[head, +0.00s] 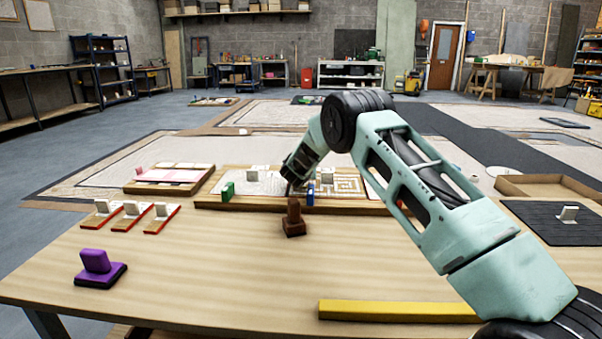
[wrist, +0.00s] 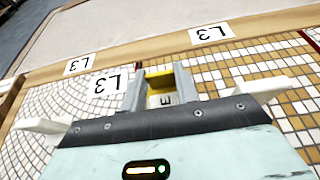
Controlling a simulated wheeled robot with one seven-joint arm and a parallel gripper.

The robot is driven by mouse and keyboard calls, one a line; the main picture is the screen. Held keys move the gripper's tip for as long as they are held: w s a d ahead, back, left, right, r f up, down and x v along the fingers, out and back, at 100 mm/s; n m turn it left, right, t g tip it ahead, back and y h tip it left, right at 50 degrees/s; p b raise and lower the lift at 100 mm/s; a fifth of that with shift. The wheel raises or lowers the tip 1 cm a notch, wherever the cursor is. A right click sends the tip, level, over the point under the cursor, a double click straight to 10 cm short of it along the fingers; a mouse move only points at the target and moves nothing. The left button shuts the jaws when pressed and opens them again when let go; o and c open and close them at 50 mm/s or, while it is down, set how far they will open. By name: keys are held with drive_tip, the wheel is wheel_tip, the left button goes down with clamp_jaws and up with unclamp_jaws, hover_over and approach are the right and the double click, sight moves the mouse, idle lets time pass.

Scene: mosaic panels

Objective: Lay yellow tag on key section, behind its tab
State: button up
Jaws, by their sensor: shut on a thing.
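My gripper (wrist: 160,88) is shut on the yellow tag (wrist: 160,75), which shows between the fingers with a small marked white face. In the head view my gripper (head: 291,186) is low over the middle of the mosaic panel, and the tag is hard to make out. The key section (head: 350,184), with a yellow-and-white meander, is the panel's right part; its tiles (wrist: 255,75) lie right of my fingers in the wrist view. A pale fan-patterned section (wrist: 60,110) lies to the left. White tabs marked L3 (wrist: 107,84) stand near the fingers. I cannot tell whether the tag touches the panel.
Several tabbed pieces (head: 131,213) and a purple piece (head: 97,268) are left. A yellow bar (head: 398,311) lies in front. The centre-left front table is clear.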

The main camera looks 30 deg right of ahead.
drive_tip(key=o, duration=0.9)
drive_tip(key=shift+f, duration=0.1)
drive_tip(key=shift+r, duration=0.2)
drive_tip(key=p+v, duration=0.2)
drive_tip(key=v, duration=1)
drive_tip(key=shift+f, duration=0.1)
